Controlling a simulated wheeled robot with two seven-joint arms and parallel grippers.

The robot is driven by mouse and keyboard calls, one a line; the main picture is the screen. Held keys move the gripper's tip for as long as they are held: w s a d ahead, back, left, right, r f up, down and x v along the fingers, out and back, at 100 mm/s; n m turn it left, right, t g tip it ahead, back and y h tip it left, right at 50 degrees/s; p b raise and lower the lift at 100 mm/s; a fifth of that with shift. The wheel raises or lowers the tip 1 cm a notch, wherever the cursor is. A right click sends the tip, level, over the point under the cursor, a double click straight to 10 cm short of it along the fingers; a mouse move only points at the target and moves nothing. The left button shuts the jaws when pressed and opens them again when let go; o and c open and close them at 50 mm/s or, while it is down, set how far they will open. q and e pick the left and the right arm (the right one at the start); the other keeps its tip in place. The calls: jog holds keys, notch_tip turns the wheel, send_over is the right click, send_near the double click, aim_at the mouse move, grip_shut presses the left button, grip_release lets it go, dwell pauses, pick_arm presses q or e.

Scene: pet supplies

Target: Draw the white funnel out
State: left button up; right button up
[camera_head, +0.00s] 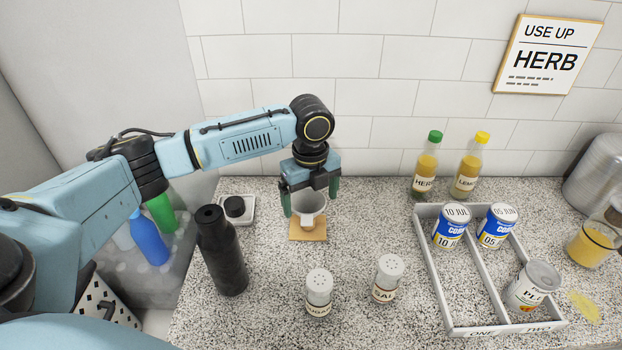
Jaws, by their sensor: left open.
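The white funnel (309,204) is a pale, wide-mouthed piece on the counter, at the middle of the head view. It is at a small tan square (308,232); what lies under its lower part cannot be made out. My left gripper (311,197) points down from above with its two green-tipped fingers apart. One finger is at the left of the funnel and the other at its right and a little behind. The fingers look open, and whether either touches the funnel cannot be told. My right gripper is not in view.
A black bottle (222,252) stands left, near a small scale (237,209). Two shakers (319,291) (387,277) stand in front. A divided white tray (436,275) with cans is at right. Two sauce bottles (425,166) (468,168) stand by the wall.

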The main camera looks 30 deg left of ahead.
pick_arm(q)
jog(key=shift+f, duration=2.3)
jog(key=c, duration=1.1)
jog(key=shift+o, duration=0.2)
jog(key=shift+r+p, duration=3.05)
jog(key=shift+p, duration=0.8)
jog(key=shift+d, duration=0.1)
